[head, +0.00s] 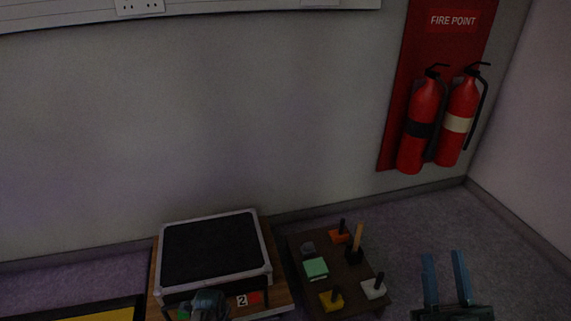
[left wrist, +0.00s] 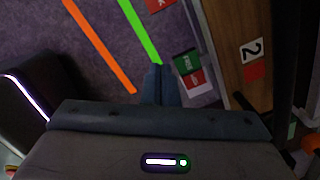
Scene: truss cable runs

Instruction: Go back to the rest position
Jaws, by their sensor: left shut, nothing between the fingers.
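My right gripper (head: 443,256) is at the lower right of the head view. Its two blue fingers stand apart with nothing between them, over bare carpet. My left gripper (left wrist: 160,72) shows in the left wrist view with its blue fingers together and nothing held. Its fingertips point toward the carpet, near the lower end of a green strip. A dark rounded part at the bottom of the head view, in front of the wooden stand, seems to belong to my left arm.
A wooden stand (head: 280,278) marked 2 holds a black-topped, grey-rimmed case (head: 212,248). Beside it, a dark low table (head: 312,246) carries several small coloured blocks with handles. Fire extinguishers (head: 418,125) hang on the wall. An orange strip (left wrist: 100,47) and a green strip (left wrist: 139,30) show on the carpet.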

